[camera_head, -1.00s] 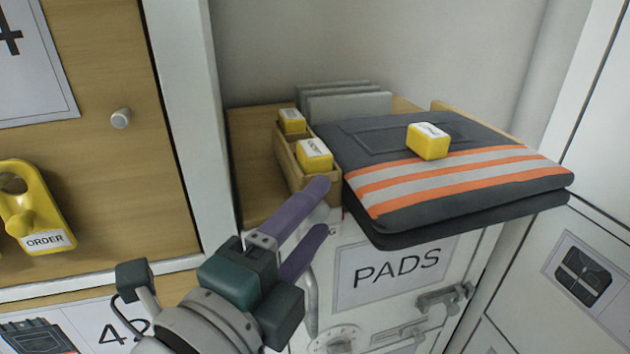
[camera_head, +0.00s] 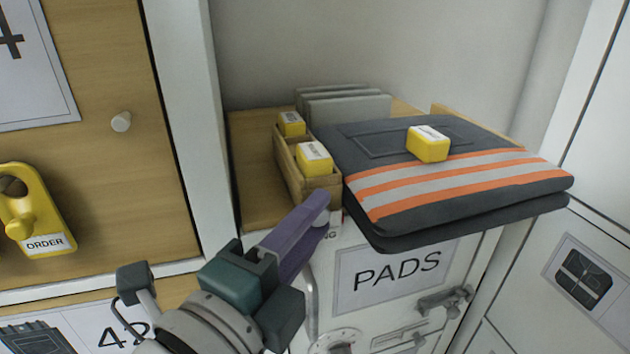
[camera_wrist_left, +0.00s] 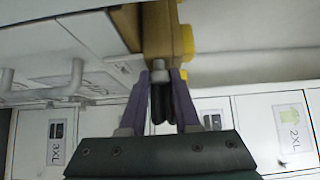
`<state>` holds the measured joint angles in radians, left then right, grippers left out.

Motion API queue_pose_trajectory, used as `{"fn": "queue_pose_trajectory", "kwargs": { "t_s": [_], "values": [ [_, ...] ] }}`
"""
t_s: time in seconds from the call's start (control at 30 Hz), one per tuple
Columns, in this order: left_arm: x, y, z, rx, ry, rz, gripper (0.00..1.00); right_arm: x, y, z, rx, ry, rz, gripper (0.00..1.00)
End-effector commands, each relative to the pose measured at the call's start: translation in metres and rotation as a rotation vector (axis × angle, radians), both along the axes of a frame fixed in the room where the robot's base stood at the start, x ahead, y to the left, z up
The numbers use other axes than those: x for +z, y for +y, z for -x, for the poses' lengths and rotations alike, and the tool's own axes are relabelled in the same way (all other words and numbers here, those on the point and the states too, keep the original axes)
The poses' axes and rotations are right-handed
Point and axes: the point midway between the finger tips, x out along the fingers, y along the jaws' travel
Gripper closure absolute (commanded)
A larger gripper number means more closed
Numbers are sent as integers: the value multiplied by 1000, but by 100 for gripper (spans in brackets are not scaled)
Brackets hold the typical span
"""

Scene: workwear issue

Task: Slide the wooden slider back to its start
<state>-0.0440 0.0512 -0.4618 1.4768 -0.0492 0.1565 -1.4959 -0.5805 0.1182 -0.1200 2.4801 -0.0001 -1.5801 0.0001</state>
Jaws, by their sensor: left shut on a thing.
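The wooden slider (camera_head: 291,168) is a narrow open wooden box with yellow blocks in it. It sits on the wooden shelf top, left of the folded dark pads, its front end near the shelf's front edge. In the left wrist view its wood (camera_wrist_left: 158,32) lies straight ahead, with a small grey knob (camera_wrist_left: 159,73) at its near end. My left gripper (camera_head: 322,204), with purple fingers, is shut on this knob; it also shows in the left wrist view (camera_wrist_left: 159,78). In the head view the fingers hide most of the knob. My right gripper is out of view.
Folded dark pads (camera_head: 400,205) with orange and grey stripes lie close on the right, a yellow block (camera_head: 428,143) on top. Grey panels (camera_head: 347,106) stand behind. A white upright post (camera_head: 186,110) is on the left. A PADS door (camera_head: 395,272) with handles lies below.

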Motion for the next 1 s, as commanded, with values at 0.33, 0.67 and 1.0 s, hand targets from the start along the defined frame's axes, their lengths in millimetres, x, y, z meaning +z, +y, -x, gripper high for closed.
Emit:
{"fn": "queue_pose_trajectory", "kwargs": {
  "t_s": [0.33,0.67,1.0],
  "values": [
    [0,0,0,0,0,0,100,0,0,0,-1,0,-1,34],
    [0,0,0,0,0,0,100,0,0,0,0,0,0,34],
    [2,12,3,2,0,-5,100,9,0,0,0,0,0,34]
  ]
}}
